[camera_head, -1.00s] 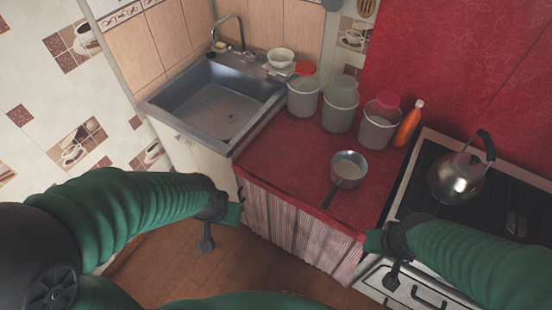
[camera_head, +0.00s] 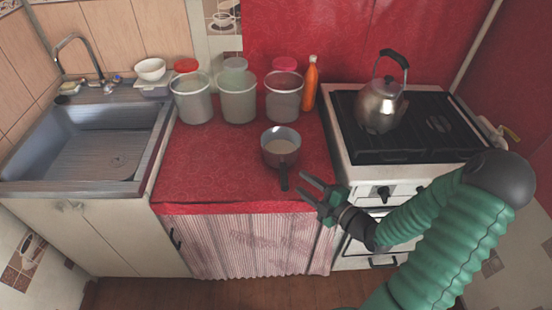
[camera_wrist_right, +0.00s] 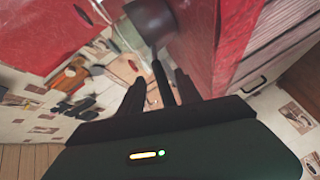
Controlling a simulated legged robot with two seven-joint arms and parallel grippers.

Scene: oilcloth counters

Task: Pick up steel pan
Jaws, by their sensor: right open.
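The steel pan (camera_head: 281,146) stands upright on the red counter, its dark handle (camera_head: 284,178) pointing toward the front edge. My right gripper (camera_head: 307,187) is open and empty, just right of the handle and near the counter's front edge. In the right wrist view, the pan (camera_wrist_right: 150,22) is at the top, with its handle running down toward the two dark fingers (camera_wrist_right: 158,88). Whether the fingers touch the handle cannot be told. My left gripper is out of the head view.
The red counter (camera_head: 215,165) is clear left of the pan. A stove (camera_head: 405,140) with a kettle (camera_head: 381,105) is to the right, a sink (camera_head: 95,150) to the left.

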